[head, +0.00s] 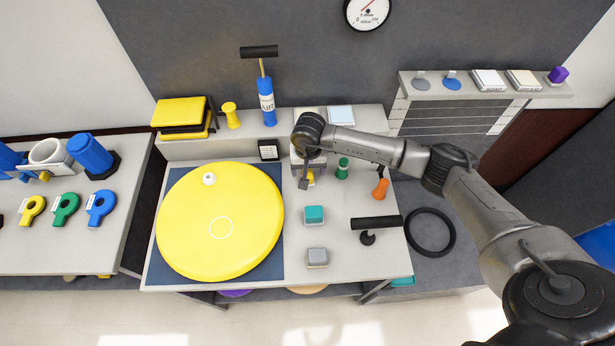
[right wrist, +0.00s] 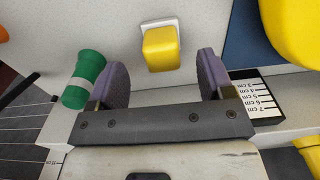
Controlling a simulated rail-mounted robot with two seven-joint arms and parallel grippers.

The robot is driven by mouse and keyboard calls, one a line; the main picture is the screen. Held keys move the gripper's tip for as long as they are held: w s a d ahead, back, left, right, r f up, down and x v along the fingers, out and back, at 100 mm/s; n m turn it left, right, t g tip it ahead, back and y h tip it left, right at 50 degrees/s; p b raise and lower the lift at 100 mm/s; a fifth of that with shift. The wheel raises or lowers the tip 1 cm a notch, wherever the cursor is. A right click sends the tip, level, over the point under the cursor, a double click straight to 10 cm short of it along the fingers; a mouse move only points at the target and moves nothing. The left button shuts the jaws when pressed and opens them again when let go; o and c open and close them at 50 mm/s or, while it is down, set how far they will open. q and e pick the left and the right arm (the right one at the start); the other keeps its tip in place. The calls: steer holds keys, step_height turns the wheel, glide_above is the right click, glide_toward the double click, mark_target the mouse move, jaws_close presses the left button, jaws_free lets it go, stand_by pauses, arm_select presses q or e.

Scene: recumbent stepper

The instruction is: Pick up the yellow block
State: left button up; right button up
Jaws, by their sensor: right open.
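The yellow block (right wrist: 161,48) sits on a small white base on the light table. In the right wrist view it lies just beyond and between the two purple-grey fingers of my right gripper (right wrist: 163,70), which is open and empty. In the head view the right gripper (head: 306,180) points down at the table behind the teal block, and only a bit of the yellow block (head: 311,177) shows beside it. No finger visibly touches the block. My left gripper is not in view.
A green peg (head: 342,169) stands close to the right gripper, and an orange one (head: 380,188) farther right. A teal block (head: 314,214) and a grey block (head: 317,257) are nearer the front. A large yellow disc (head: 220,250) fills the table's left side.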

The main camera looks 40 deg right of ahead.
mark_target(308, 177)
step_height(308, 177, down, 5)
steer(key=shift+a+r, duration=0.1)
stand_by(0.3)
steer(key=c, duration=1)
